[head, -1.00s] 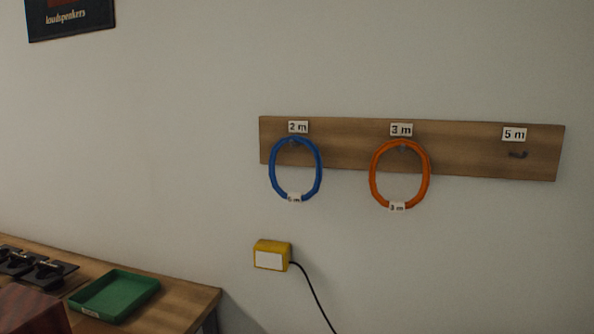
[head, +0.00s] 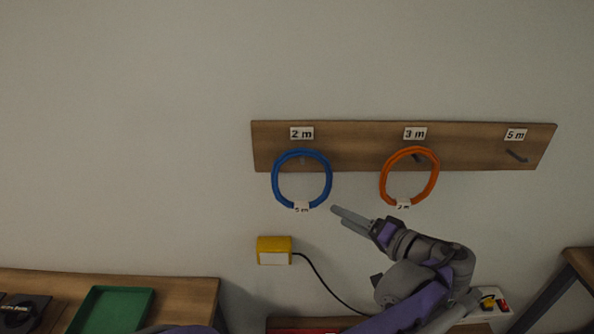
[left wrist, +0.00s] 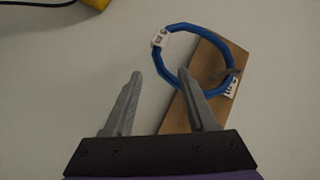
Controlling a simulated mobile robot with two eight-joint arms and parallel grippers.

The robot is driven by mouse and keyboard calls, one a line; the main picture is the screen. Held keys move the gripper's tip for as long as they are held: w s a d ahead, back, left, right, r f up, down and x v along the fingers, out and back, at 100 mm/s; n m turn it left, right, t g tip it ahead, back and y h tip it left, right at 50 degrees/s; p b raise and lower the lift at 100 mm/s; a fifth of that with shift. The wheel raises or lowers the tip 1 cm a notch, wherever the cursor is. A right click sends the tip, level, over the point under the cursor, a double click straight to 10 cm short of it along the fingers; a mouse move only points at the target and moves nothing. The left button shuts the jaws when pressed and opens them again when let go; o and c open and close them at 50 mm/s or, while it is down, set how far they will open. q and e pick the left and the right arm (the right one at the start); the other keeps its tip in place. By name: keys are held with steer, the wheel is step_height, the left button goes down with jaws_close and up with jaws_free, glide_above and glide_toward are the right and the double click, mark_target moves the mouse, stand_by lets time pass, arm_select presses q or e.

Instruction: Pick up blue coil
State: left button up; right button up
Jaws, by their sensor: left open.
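The blue coil (head: 275,181) hangs on the wooden board (head: 360,150) under the "2 m" label (head: 302,133). The white tag at its bottom appears to read "5 m". My left gripper (head: 340,215) is just below and right of the coil in the head view, open and empty. In the left wrist view the coil (left wrist: 191,28) lies beyond the open fingers (left wrist: 160,72). The right finger overlaps the coil's near edge in that picture; I cannot tell whether they touch. My right gripper is not in view.
An orange coil (head: 435,180) hangs under "3 m", close by on the right. The "5 m" hook (head: 516,155) is empty. A yellow box (head: 274,251) with a black cable is on the wall below. A green tray (head: 112,309) sits on the table at lower left.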

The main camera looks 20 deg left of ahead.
mark_target(317, 203)
arm_select(q)
steer(key=p+x, duration=0.1)
steer(key=x, duration=0.8)
steer(key=shift+w, duration=0.15)
steer(key=shift+c, duration=0.3)
jaws_close()
